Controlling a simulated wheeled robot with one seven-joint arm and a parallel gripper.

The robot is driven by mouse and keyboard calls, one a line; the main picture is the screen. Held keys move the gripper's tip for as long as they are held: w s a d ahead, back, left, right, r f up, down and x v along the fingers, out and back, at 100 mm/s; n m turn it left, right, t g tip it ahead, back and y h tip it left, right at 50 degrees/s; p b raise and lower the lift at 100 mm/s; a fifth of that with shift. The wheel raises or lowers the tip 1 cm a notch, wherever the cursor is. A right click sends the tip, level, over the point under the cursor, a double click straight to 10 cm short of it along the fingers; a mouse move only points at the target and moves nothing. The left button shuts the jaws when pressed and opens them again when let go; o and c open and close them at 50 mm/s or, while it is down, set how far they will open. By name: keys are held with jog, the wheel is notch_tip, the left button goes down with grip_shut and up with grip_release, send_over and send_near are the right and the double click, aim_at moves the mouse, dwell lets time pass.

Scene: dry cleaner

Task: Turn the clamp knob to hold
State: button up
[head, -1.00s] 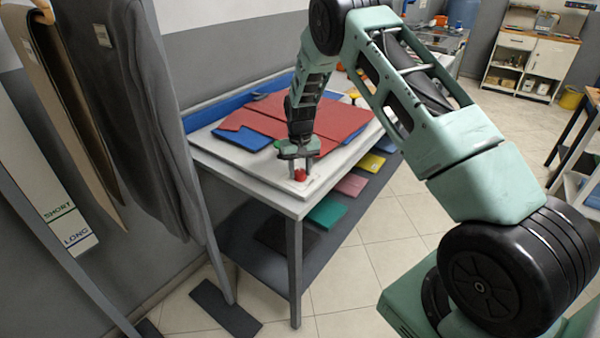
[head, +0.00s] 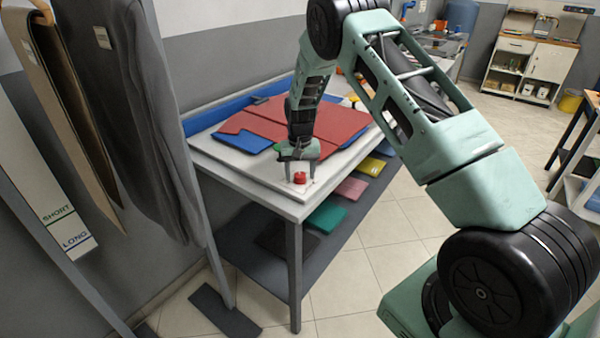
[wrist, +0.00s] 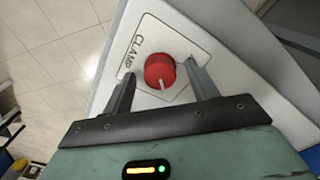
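The red round clamp knob (wrist: 159,72) sits on a white plate lettered CLAMP (wrist: 135,52) in the wrist view. A pale pointer mark on the knob faces down the picture, towards my gripper's body. I can read no "hold" marking. My gripper (wrist: 163,88) is open, with one finger left of the knob and one to its right; gaps show on both sides. In the head view the knob (head: 299,178) is at the near corner of the white board (head: 255,176), below my gripper (head: 300,172).
Red folded cloth (head: 315,132) and blue cloth (head: 243,141) lie on the board. The grey table (head: 285,207) has coloured pieces on its lower shelf. Dark garments (head: 135,110) hang at the left.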

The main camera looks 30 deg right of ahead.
aim_at(300, 174)
notch_tip(300, 174, up, 17)
jog(key=b, duration=0.3)
jog(key=shift+r, duration=0.2)
dwell(0.6)
